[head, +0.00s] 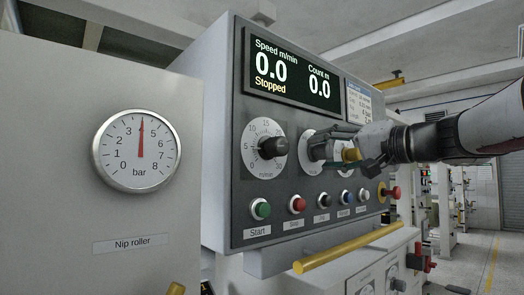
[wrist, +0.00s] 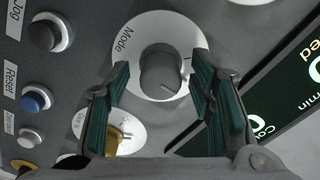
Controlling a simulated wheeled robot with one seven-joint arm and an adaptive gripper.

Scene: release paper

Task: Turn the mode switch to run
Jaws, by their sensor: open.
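The mode switch is a dark round knob (wrist: 160,68) on a white plate marked "Mode" in the wrist view. I cannot read its positions or tell which one it points to. In the head view its white plate (head: 309,140) shows in part behind my gripper, which hides the knob. My gripper (wrist: 161,64) is open, with one green-padded finger on each side of the knob and a gap to it in the picture. In the head view my gripper (head: 338,152) is close to the panel. Whether the fingertips reach past the knob's face is unclear.
The display (head: 291,68) reads "0.0" and "Stopped". A speed dial (head: 271,147) is left of the mode plate. Several push buttons (head: 297,205) run below, with a red knob (head: 391,192) at right and a yellow bar (head: 348,247) underneath. A yellow knob (wrist: 115,138) is near one finger.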

